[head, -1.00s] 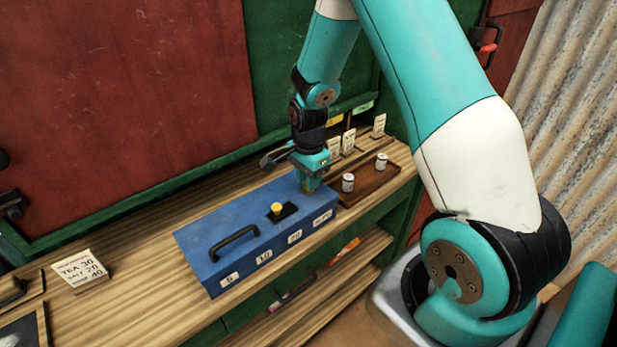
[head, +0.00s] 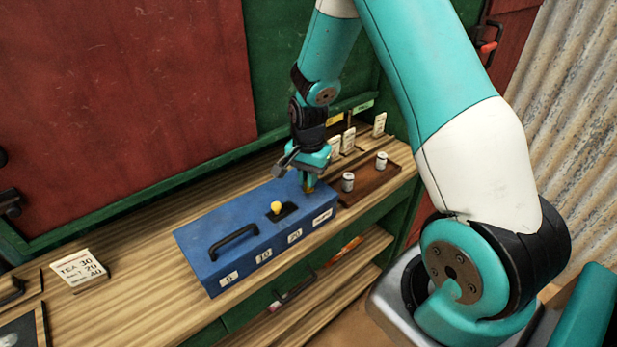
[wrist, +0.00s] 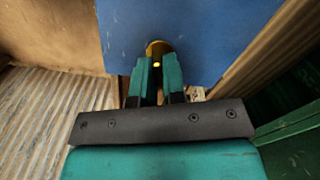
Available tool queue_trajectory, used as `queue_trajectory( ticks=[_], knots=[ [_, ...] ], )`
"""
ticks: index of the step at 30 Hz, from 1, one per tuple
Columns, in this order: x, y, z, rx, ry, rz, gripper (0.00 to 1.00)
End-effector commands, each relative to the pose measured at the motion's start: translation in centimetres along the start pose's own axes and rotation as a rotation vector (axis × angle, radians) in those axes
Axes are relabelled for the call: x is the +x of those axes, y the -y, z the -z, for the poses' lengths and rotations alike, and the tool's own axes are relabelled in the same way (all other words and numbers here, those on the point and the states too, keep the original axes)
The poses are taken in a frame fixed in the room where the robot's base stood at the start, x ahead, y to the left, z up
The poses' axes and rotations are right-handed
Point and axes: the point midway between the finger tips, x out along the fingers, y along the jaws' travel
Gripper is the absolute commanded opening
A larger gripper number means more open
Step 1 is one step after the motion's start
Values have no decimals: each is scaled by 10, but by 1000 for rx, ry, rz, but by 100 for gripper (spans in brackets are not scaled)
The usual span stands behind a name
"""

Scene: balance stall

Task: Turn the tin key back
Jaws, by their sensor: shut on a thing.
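The blue tin (head: 215,235) lies on the wooden counter, with a black handle and a yellow knob (head: 277,207) on its lid. My gripper (head: 309,187) points down at the tin's right end. In the wrist view the two fingers (wrist: 157,66) are close together over a round brass piece (wrist: 158,47) on the blue top. They are shut on what seems to be the tin key, though the fingers hide most of it.
Another price card (head: 80,268) is at the left.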

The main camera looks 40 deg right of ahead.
Motion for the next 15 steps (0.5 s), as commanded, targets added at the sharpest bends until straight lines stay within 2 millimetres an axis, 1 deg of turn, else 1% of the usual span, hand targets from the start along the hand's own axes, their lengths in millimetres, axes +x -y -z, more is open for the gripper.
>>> queue_trajectory(
  ticks=[15],
  knots=[
    [0, 0, 0, -491, -2, 0, 0]
  ],
)
